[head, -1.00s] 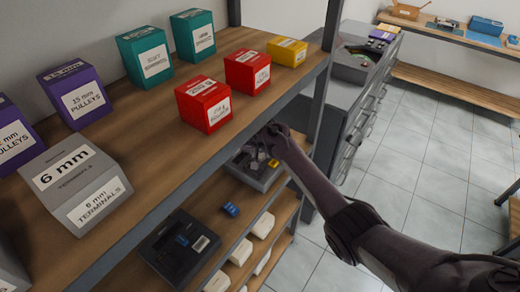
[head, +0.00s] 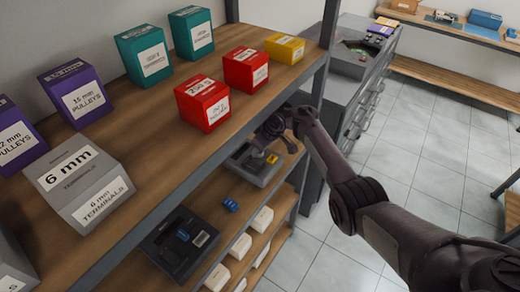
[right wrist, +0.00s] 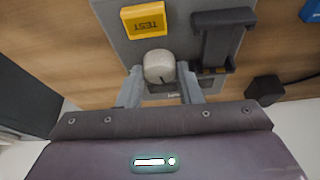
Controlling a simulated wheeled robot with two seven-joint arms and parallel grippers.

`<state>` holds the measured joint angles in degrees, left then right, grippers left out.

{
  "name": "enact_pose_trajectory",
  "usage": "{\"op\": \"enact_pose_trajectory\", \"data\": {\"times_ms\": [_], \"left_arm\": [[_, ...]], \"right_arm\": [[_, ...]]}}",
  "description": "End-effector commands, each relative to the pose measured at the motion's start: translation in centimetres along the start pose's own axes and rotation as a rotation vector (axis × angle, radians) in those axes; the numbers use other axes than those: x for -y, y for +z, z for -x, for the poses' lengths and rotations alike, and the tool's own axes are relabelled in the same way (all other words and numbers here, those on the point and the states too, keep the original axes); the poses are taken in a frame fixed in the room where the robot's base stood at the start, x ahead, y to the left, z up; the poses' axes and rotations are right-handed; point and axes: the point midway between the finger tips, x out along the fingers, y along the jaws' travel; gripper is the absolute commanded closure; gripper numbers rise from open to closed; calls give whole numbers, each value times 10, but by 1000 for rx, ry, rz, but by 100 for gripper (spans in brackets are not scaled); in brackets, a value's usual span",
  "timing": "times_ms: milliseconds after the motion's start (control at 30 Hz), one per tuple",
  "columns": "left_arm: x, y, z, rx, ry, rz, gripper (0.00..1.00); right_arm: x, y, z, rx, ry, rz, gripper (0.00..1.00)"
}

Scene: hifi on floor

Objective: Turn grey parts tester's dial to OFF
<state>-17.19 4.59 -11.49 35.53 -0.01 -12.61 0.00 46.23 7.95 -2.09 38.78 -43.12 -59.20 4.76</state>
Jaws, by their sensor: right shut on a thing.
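The grey parts tester (head: 240,163) sits on the middle shelf in the head view, partly behind my right gripper (head: 262,146). In the right wrist view the tester (right wrist: 115,48) shows from close by, with a yellow TEST label (right wrist: 144,20) and a dark bracket-like part (right wrist: 222,35). Its pale round dial (right wrist: 159,66), with a dark pointer mark, lies between the fingertips of my right gripper (right wrist: 160,84), which is shut on it. I cannot read the dial's position labels. My left gripper is not in view.
The upper shelf (head: 130,185) holds red, teal, purple, yellow and grey boxes above the tester. A black device (head: 180,245) and a small blue item (head: 231,205) are to the tester's left. White boxes (head: 241,247) sit lower. A grey drawer cabinet (head: 340,100) stands behind.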

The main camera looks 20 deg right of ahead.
Motion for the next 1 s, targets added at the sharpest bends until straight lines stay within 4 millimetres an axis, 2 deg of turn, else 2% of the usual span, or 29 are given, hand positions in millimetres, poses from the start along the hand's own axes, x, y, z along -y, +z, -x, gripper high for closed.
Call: {"op": "enact_pose_trajectory", "data": {"times_ms": [367, 800, 1000], "left_arm": [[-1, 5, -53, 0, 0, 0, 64], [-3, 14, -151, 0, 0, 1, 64], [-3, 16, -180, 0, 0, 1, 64]], "right_arm": [[-3, 2, -8, -1, -137, 330, 91], [-3, 1, -10, -5, -293, 702, 91], [-4, 0, -8, -2, -347, 833, 91]]}}
